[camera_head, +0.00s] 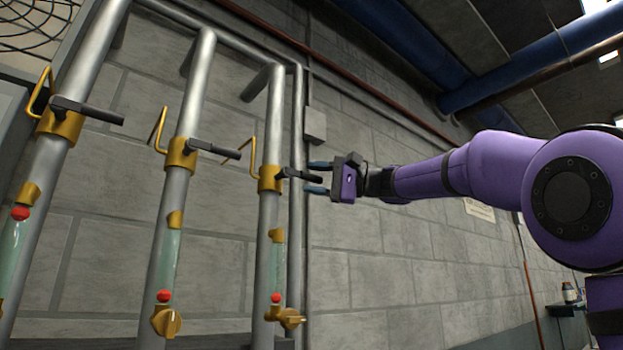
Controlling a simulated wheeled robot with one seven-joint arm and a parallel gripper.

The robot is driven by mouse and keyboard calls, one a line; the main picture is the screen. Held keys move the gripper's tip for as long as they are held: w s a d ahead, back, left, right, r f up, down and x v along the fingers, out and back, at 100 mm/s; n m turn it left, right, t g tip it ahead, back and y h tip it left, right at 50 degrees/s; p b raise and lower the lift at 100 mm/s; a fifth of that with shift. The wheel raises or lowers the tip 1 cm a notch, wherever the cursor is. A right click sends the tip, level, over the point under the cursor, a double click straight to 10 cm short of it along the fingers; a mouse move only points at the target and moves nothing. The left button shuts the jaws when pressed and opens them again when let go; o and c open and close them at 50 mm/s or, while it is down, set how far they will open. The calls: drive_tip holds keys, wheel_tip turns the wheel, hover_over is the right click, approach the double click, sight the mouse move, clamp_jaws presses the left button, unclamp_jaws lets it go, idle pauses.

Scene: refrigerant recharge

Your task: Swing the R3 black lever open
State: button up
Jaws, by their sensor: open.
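Three grey vertical pipes each carry a brass valve with a black lever that points right. No readable R3 label shows; the rightmost black lever (298,174) sits on the rightmost brass valve (269,178). My gripper (317,177) is at the free end of this lever, coming from the right. Its two fingers are apart, one above and one below the lever's tip. I cannot tell whether they touch it. The middle lever (215,150) and the left lever (88,109) also point right.
Brass hooks stand above the valves, such as the right hook (251,157). Sight tubes with red balls and brass knobs (167,321) are lower on the pipes. A grey box (315,124) is on the block wall behind. The space below my gripper looks clear.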

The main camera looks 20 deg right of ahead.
drive_tip(key=shift+w+a, duration=0.15)
drive_tip(key=shift+a, duration=0.3)
clamp_jaws()
